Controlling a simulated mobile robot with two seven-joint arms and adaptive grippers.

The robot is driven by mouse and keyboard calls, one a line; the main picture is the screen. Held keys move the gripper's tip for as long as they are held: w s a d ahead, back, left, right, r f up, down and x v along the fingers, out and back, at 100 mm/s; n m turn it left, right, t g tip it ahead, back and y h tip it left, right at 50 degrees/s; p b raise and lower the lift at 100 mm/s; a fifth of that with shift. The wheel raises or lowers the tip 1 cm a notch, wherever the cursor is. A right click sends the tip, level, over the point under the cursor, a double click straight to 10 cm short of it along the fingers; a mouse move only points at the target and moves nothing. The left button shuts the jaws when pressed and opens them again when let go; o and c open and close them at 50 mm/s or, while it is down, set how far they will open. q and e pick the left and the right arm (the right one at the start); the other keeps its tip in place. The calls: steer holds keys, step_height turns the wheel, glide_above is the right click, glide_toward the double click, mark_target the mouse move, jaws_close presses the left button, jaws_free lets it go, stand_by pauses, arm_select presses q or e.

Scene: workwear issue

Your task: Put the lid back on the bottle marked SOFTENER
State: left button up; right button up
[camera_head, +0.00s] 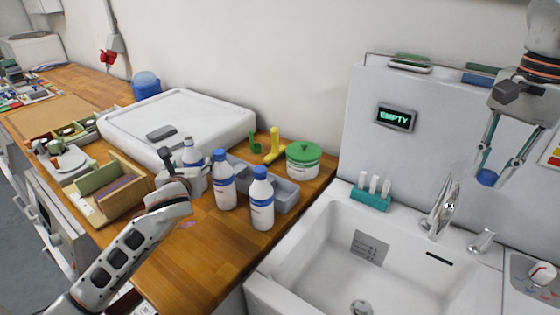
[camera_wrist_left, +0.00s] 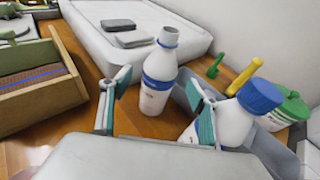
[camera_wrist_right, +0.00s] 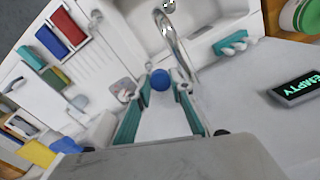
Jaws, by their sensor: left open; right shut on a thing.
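An open white bottle with a blue label (camera_head: 192,158) stands upright on the wooden counter; its bare neck shows in the left wrist view (camera_wrist_left: 160,72). My left gripper (camera_wrist_left: 157,88) is open, with its fingers on either side of this bottle and visible gaps to it. Two similar bottles with blue caps stand to its right, the middle one (camera_head: 223,185) and the front one (camera_head: 261,205). I cannot read which label says SOFTENER. My right gripper (camera_head: 490,168) is shut on a blue lid (camera_head: 487,178), held up high at the right beyond the sink; it also shows in the right wrist view (camera_wrist_right: 160,80).
A grey bin (camera_head: 286,195) stands behind the bottles, near a green-lidded tub (camera_head: 303,160). A white raised slab (camera_head: 205,118) lies behind the open bottle, and a wooden box (camera_head: 118,192) is left of it. The sink (camera_head: 300,250) and faucet (camera_head: 442,208) lie between the arms.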

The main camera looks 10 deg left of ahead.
arm_select(q)
steer(key=shift+x, duration=2.8)
steer(key=c, duration=1.6)
steer(key=shift+o, duration=0.2)
steer(key=shift+r, duration=0.15)
